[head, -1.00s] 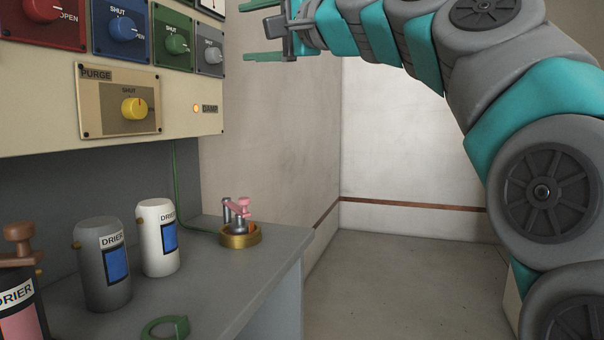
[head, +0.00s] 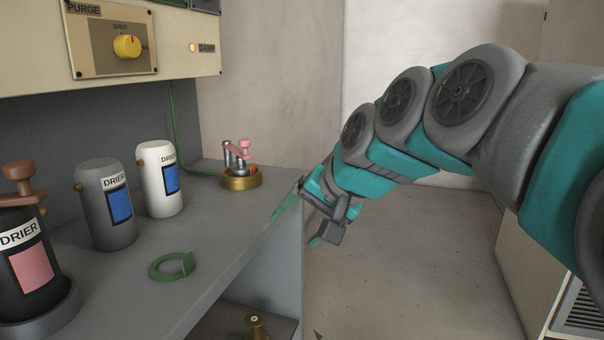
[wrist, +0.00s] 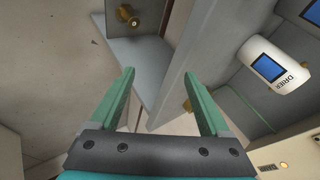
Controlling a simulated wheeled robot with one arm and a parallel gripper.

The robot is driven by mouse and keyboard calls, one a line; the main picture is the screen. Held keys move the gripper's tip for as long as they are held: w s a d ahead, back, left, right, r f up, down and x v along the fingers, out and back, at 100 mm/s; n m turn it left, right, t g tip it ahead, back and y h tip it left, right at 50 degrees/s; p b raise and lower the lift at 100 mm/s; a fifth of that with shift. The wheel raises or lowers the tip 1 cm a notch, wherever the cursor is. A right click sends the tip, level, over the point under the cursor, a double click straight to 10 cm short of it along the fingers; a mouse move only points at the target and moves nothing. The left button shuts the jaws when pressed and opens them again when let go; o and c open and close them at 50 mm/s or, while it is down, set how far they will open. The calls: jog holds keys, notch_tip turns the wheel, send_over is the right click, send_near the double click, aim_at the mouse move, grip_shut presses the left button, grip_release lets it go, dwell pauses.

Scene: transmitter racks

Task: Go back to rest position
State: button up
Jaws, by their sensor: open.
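My gripper (head: 298,219) is open and empty. In the head view it points down and to the left, in front of or beside the right edge of the grey bench (head: 225,258); the exact gap cannot be told. In the wrist view the two green fingers of my gripper (wrist: 160,90) are spread wide with nothing between them but the bench edge and lower shelf seen beyond. My arm reaches in from the right of the head view.
On the bench stand a black drier (head: 28,265), a grey drier (head: 106,207), a white drier (head: 161,180), a brass-based fixture (head: 240,180) and a green ring (head: 170,266). The purge panel (head: 110,45) hangs above. Open floor (head: 420,265) lies right of the bench.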

jog(key=s+d+f+n+g+h, duration=0.1)
jog(key=s+d+f+g+h, duration=0.1)
jog(key=s+d+f, duration=0.3)
jog(key=s+d+f+n+g+h, duration=0.1)
jog(key=s+d+f+g, duration=0.2)
jog(key=s+f, duration=0.8)
jog(key=s+d+f+n+g+h, duration=0.1)
jog(key=s+d+f+g+h, duration=0.1)
jog(key=s+d+f, duration=0.5)
jog(key=s+f, duration=0.2)
jog(key=s, duration=0.2)
jog(key=shift+s+d+g+h, duration=0.2)
jog(key=shift+g+h, duration=0.1)
jog(key=shift+g, duration=0.1)
